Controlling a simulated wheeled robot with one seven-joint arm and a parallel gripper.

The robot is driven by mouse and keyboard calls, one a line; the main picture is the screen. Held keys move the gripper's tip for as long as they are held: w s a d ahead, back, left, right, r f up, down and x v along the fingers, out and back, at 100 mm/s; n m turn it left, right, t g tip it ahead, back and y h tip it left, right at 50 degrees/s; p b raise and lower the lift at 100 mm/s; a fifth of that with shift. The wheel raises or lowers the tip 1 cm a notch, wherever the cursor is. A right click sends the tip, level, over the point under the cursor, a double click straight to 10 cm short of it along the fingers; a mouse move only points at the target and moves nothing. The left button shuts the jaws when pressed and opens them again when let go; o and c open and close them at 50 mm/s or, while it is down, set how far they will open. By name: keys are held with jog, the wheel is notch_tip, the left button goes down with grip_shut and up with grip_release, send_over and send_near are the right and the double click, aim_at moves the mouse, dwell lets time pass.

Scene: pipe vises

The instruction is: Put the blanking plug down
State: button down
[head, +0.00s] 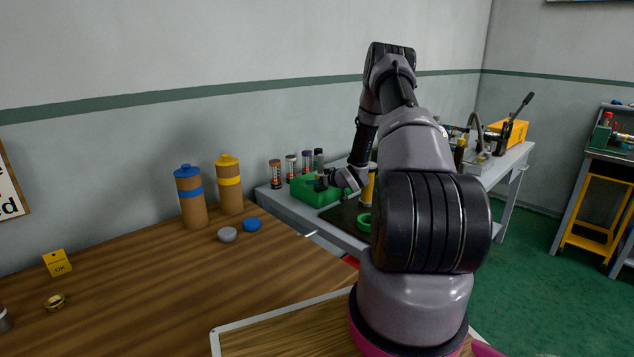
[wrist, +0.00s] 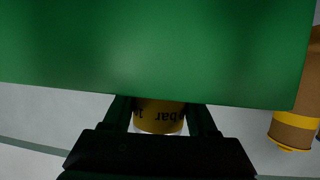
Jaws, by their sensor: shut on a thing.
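My gripper (head: 326,183) is out over the grey bench, beside the green block (head: 312,190), and is mostly small and dark in the head view. In the wrist view its fingers (wrist: 163,112) are shut on a short round piece (wrist: 160,116), taken to be the blanking plug. It has a yellow band with dark upside-down lettering and a pale end. The green block (wrist: 150,50) fills the top of the wrist view and hides the fingertips and the rest of the plug. Whether the plug touches anything cannot be told.
A dark mat (head: 343,216) lies on the bench with a green ring (head: 364,223) and a yellow cylinder (head: 369,190) near my arm. Several small bottles (head: 292,167) stand behind the block.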

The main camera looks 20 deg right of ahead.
jog(key=shift+f, duration=0.15)
jog(key=shift+c, duration=1)
grip_release()
